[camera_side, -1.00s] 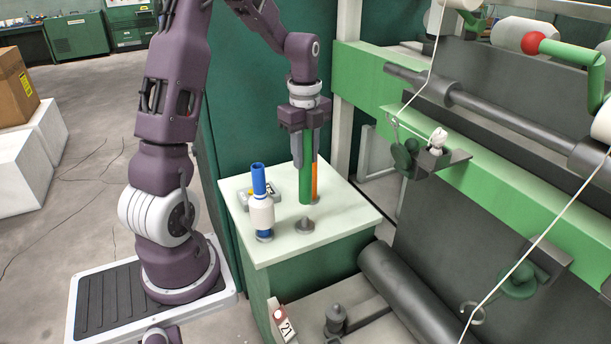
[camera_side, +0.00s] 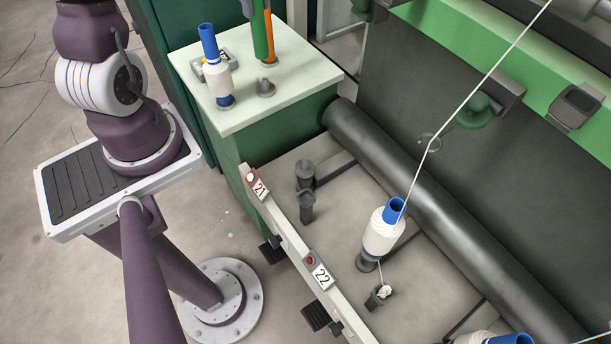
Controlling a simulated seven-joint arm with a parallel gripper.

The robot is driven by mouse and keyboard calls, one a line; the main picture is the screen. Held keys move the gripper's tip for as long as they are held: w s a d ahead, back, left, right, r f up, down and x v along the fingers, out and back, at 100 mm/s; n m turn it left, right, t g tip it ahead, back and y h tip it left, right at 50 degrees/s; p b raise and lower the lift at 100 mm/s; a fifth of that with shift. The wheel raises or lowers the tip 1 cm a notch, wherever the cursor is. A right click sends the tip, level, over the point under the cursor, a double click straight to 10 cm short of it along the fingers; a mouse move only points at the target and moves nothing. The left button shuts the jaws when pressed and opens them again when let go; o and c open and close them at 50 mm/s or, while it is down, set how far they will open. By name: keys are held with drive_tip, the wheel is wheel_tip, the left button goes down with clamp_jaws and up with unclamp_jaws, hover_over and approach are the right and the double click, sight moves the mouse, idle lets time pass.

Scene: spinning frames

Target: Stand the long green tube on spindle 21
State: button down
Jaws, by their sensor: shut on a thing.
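The long green tube (camera_side: 262,30) shows only by its lower part at the top of the side view. It is upright, and its lower end is above and behind a bare grey peg (camera_side: 265,88) on the pale tabletop. Its upper part and my gripper are outside the frame. Spindle 21 (camera_side: 305,172) is a dark grey post on the grey rail, behind the plate marked 21 (camera_side: 259,189). No tube is on it.
An orange tube (camera_side: 269,40) is close behind the green one. A blue tube with white yarn (camera_side: 219,80) stands on the pale table (camera_side: 210,125). Behind plate 22 (camera_side: 321,277), a yarn-wound blue tube (camera_side: 383,230) has a thread rising from it. A dark roller (camera_side: 400,180) runs behind.

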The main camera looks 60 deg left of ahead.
idle(0.3)
drive_tip(key=s+d+f+m, duration=0.1)
drive_tip(key=d+f+m, duration=0.45)
drive_tip(key=d, duration=0.55)
drive_tip(key=s+d+f+m, duration=0.2)
drive_tip(key=d+f+m, duration=0.2)
drive_tip(key=d+f, duration=0.5)
drive_tip(key=shift+n, duration=0.25)
drive_tip(key=shift+w+d+f, duration=0.1)
drive_tip(key=shift+d+f, duration=0.15)
drive_tip(key=shift+f, duration=0.45)
drive_tip(key=shift+w+d+f, duration=0.1)
drive_tip(key=shift+d+f, duration=0.15)
drive_tip(key=shift+f, duration=0.4)
drive_tip(key=shift+w+d+f, duration=0.1)
drive_tip(key=shift+d+f, duration=0.15)
drive_tip(key=shift+f, duration=0.45)
drive_tip(key=shift+s+f, duration=0.1)
drive_tip(key=shift+f, duration=0.25)
drive_tip(key=c, duration=1)
unclamp_jaws()
drive_tip(key=shift+r, duration=0.15)
